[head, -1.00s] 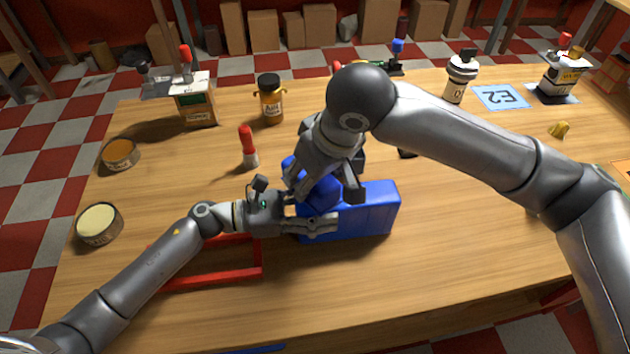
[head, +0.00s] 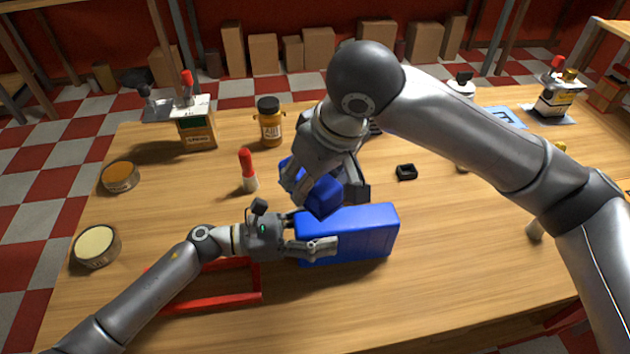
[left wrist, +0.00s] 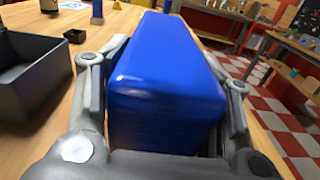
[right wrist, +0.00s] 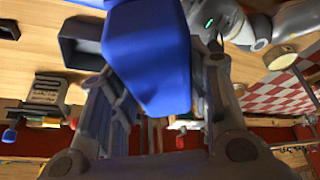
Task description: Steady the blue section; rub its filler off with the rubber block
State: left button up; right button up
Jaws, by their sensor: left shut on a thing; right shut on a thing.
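The blue section (head: 350,235) is a long glossy blue box lying on the table. My left gripper (head: 312,232) is shut on its left end, one finger on each side; the section fills the left wrist view (left wrist: 165,85). My right gripper (head: 322,196) is shut on a smaller blue block (head: 318,194), which I take for the rubber block. The block is tilted above the section's left end and also shows large in the right wrist view (right wrist: 150,55). I cannot tell whether it touches the section. I cannot make out filler on the visible faces.
A dark open box (left wrist: 35,75) stands beside the section, mostly hidden behind my right gripper in the head view. A red frame (head: 210,303) lies at front left. A red-capped bottle (head: 248,170), a small black piece (head: 406,172) and two tins (head: 96,245) are nearby.

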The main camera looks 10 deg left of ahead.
dwell(0.3)
pick_arm(q)
jog(key=o, duration=1.2)
